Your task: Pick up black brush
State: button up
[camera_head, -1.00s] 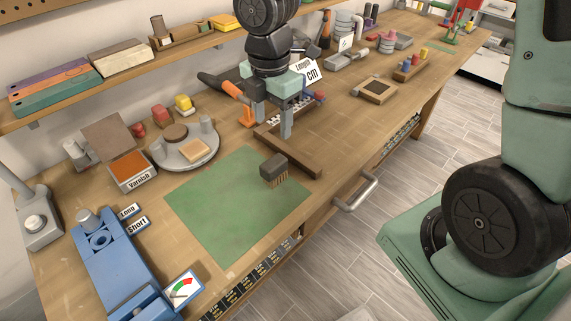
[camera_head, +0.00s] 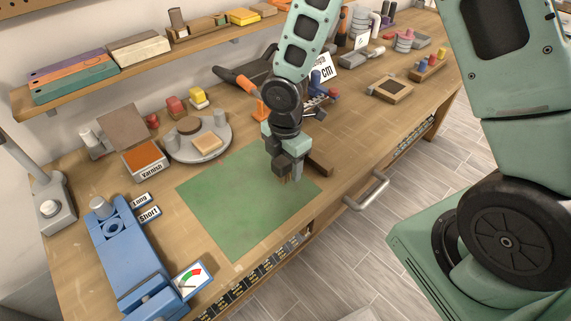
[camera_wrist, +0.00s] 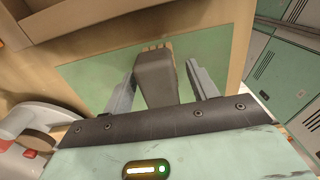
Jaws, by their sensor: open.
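The black brush (camera_wrist: 157,78) lies on the green mat (camera_head: 235,215), with tan bristles at its far end in the wrist view. In the wrist view my open gripper (camera_wrist: 162,92) has one finger on each side of the brush, with gaps on both sides. I cannot tell how far the fingertips are above the mat.
A blue device (camera_head: 120,250) stands at the mat's left. The mat's left part is clear.

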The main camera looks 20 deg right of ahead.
jog(key=shift+f, duration=0.4)
jog(key=c, duration=1.2)
jog(key=shift+c, duration=0.2)
notch_tip(320, 180, up, 10)
jog(key=shift+r, duration=0.1)
jog(key=shift+o, duration=1.3)
